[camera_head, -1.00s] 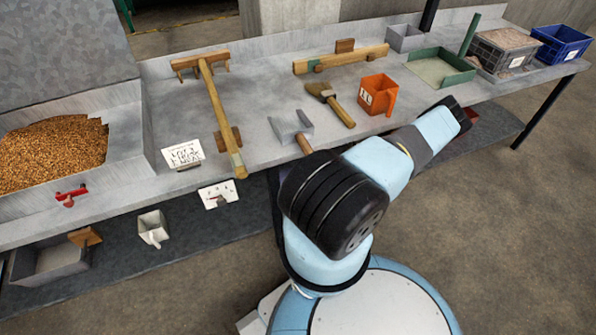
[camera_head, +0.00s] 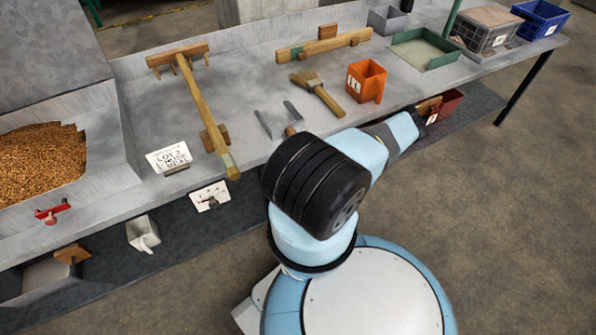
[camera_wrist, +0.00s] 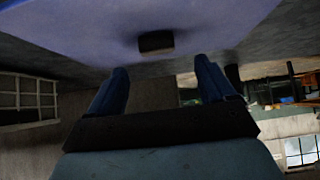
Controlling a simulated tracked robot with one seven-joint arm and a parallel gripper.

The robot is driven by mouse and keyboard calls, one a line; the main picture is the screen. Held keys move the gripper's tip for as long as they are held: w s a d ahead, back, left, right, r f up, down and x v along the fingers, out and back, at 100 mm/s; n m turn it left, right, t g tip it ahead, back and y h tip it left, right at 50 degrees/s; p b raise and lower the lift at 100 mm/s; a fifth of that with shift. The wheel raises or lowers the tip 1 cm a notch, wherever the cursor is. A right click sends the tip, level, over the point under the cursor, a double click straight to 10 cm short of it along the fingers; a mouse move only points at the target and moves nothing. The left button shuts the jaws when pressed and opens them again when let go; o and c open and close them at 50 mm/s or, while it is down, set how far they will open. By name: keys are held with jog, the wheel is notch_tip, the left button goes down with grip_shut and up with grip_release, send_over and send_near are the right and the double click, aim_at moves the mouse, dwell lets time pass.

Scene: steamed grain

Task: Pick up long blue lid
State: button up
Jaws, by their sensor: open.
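The bench holds a wooden rake-like tool (camera_head: 195,95), a brush (camera_head: 318,93), an orange container (camera_head: 366,81), a green tray (camera_head: 425,50), a grey crate (camera_head: 487,30) and a blue crate (camera_head: 540,18). A red box (camera_head: 442,106) is on the lower shelf. Open floor lies at right.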

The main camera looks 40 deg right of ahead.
jog(key=shift+x, duration=2.75)
jog(key=shift+s+d+f, duration=0.1)
jog(key=shift+s+f, duration=0.05)
jog(key=shift+s, duration=0.05)
jog(key=c, duration=1.4)
jog(key=shift+c, duration=0.2)
